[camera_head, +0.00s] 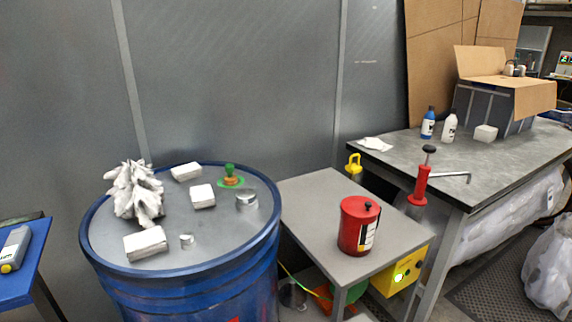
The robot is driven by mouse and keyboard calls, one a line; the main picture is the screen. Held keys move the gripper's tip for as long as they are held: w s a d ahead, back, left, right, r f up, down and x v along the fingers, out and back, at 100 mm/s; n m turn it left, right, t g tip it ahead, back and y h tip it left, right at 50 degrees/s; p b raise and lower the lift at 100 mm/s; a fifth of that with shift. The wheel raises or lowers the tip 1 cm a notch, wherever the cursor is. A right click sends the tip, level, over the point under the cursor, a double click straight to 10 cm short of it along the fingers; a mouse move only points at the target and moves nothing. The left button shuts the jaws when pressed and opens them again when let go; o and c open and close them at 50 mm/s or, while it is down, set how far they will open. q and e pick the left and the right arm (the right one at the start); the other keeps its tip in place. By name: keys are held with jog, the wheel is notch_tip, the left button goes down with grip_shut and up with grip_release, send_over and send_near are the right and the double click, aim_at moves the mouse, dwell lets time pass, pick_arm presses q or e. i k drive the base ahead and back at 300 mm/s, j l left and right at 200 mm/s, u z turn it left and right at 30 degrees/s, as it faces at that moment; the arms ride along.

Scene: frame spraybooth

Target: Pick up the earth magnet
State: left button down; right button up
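A small object with a green knob over an orange-brown ring (231,178) stands upright on the back right of a blue drum's grey lid (165,218); it looks like the earth magnet, though I cannot be certain. A green patch shows around its foot. A silver metal cylinder (247,201) stands just in front of it, and a white block (203,196) lies to its left. Neither of my grippers shows in the head view.
White blocks, a crumpled white bundle (135,192) and a small metal cylinder (187,241) share the lid. A red canister (359,225) stands on the grey side table (310,200). A workbench (470,165) with bottles is at right. A grey wall (235,80) rises behind.

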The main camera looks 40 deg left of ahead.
aim_at(231, 178)
jog(key=u, duration=1.6)
jog(key=i+l, duration=0.1)
jog(key=l, duration=0.2)
jog(key=i+l, duration=0.15)
jog(key=l, duration=0.15)
jog(key=i+l, duration=0.1)
jog(key=l, duration=0.25)
jog(key=i+l, duration=0.1)
jog(key=l, duration=0.2)
